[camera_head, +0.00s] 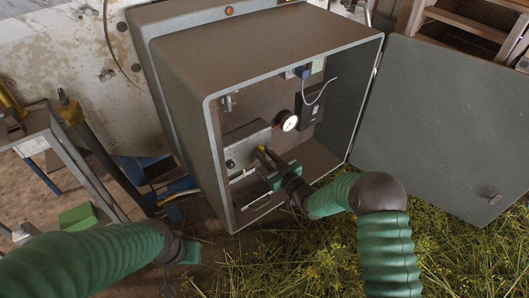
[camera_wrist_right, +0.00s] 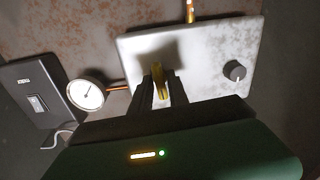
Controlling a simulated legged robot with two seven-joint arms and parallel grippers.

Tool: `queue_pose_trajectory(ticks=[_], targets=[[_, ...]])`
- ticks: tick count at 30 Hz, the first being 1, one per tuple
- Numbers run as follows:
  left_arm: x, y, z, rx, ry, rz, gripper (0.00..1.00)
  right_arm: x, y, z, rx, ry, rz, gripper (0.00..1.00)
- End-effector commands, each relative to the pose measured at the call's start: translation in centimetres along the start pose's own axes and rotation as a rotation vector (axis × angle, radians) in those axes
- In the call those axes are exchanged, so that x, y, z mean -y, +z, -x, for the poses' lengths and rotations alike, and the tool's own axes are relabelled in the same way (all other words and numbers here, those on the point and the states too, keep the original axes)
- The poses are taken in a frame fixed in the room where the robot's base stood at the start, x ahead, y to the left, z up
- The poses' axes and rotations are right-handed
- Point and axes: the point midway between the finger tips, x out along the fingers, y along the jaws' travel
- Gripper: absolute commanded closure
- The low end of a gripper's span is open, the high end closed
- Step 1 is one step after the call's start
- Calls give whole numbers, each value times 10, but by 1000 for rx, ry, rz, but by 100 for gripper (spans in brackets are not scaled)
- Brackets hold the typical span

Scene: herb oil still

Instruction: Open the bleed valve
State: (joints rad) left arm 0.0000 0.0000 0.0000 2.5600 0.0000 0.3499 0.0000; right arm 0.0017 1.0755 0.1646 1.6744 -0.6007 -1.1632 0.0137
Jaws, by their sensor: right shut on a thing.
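The bleed valve shows as a yellow lever (camera_wrist_right: 160,80) standing out from a worn pale metal plate (camera_wrist_right: 200,55) inside the open grey cabinet (camera_head: 215,125). My right gripper (camera_wrist_right: 160,88) reaches into the cabinet and is shut on the lever, one dark finger on each side of it. In the head view the right gripper (camera_head: 268,160) hides most of the lever. My left gripper (camera_head: 183,250) hangs low at the left, outside the cabinet and away from the valve; its fingers are not clear.
A round gauge (camera_head: 289,122) and a dark box (camera_head: 309,103) sit right of the plate. A dark knob (camera_wrist_right: 235,70) is on the plate. The cabinet door (camera_head: 450,120) stands open at the right. A metal bench (camera_head: 75,165) stands at the left. Grass covers the ground in front.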

Motion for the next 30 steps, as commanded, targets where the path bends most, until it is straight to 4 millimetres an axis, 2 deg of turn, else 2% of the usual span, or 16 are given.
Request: queue_pose_trajectory(ticks=[1, 9, 24, 25, 28, 30], targets=[[0, 0, 2, 0, 0, 0, 66, 1, 6, 2, 16, -2, -27, 100], [0, -1, 6, 0, 0, 0, 66, 2, 7, 2, 17, -2, -121, 100], [0, -2, 6, 0, 0, 0, 66, 2, 8, 2, 17, -2, -140, 100], [0, -2, 6, 0, 0, 0, 66, 2, 8, 2, 17, -2, -140, 78], [0, -2, 6, 0, 0, 0, 66, 2, 6, 2, 14, -1, -139, 66], [0, -2, 7, 0, 0, 0, 66, 1, 5, 2, 11, -1, -138, 66]])
